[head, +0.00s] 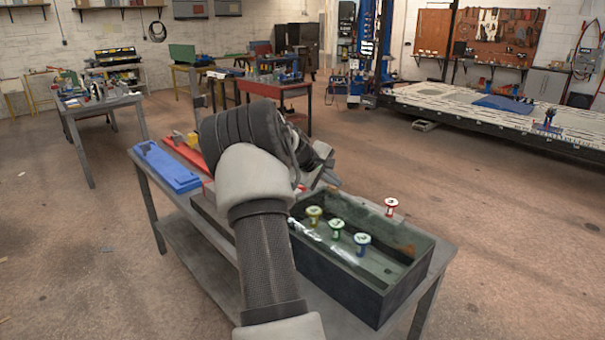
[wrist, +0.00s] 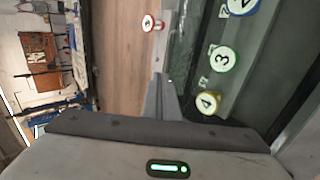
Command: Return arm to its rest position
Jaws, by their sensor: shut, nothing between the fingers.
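My gripper (head: 325,170) is above the far left end of the dark open box (head: 402,290) on the bench; in the wrist view its fingers (wrist: 161,97) are together and hold nothing. My arm reaches up across the middle of the head view and hides part of the bench. A yellow spool (head: 314,215), a green spool (head: 337,228) and a blue spool (head: 362,243) stand upright in a row in the box. A red spool (head: 391,206) stands at the far side of the box.
The grey bench (head: 440,252) carries a blue tray (head: 168,168) at its left end and a red tray (head: 184,152) behind it, partly hidden by my arm. Open floor surrounds the bench. Another worktable (head: 75,107) and a long platform (head: 450,100) stand farther away.

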